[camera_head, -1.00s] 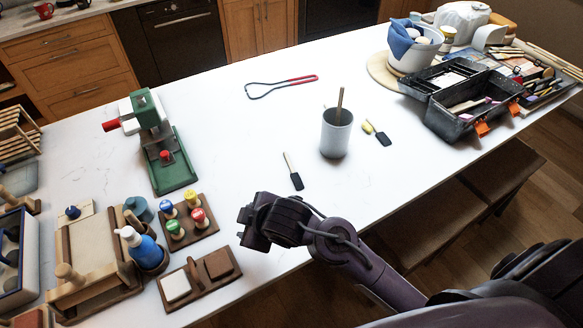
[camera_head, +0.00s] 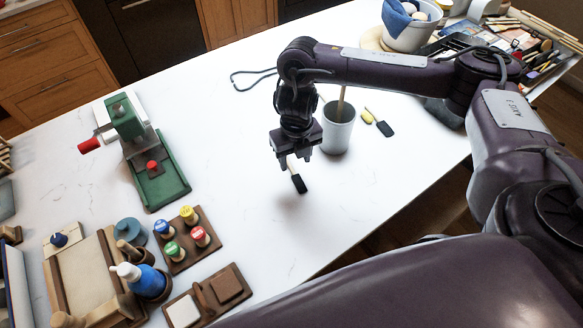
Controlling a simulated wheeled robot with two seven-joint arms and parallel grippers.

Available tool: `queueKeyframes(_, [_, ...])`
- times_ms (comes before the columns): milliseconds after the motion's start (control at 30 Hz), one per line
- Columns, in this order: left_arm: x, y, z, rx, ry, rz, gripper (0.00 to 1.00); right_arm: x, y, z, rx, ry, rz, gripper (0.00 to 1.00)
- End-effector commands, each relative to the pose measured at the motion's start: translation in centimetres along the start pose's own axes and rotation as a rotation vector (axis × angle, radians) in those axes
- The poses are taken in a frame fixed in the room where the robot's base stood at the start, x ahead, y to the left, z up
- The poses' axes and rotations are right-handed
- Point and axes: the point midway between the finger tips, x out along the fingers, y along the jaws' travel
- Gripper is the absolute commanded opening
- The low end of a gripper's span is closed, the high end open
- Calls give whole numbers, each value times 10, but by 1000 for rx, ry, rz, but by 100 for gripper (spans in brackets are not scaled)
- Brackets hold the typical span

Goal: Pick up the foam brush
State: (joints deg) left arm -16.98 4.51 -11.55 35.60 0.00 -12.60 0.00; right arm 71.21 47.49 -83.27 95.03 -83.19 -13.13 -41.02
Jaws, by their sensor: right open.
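A foam brush with a black head (camera_head: 299,184) and a pale handle lies on the white table. My right gripper (camera_head: 294,161) points down over its handle, with its open fingers to either side of the handle's upper part. Whether the fingers touch it I cannot tell. A second black-headed brush (camera_head: 384,128) lies to the right of the cup, beside a small yellow piece (camera_head: 367,118). My left gripper is not in view.
A white cup (camera_head: 338,136) holding a wooden stick stands close to the right of my gripper. A green press (camera_head: 156,168), coloured stamps (camera_head: 187,240) and a blue bottle (camera_head: 146,280) stand on the left. The table (camera_head: 250,215) in front is clear.

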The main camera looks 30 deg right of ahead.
Motion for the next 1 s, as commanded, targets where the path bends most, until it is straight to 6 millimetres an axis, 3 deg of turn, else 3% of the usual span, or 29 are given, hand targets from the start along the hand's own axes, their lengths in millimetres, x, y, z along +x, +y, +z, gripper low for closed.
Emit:
queueKeyframes(367, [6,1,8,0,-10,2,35,30,-6,-2,0,11,-9,47])
queueKeyframes(700, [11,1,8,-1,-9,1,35,71,-7,-4,0,10,-8,47])
queueKeyframes(1000, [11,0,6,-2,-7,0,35,75,-7,-2,-1,7,-8,47])
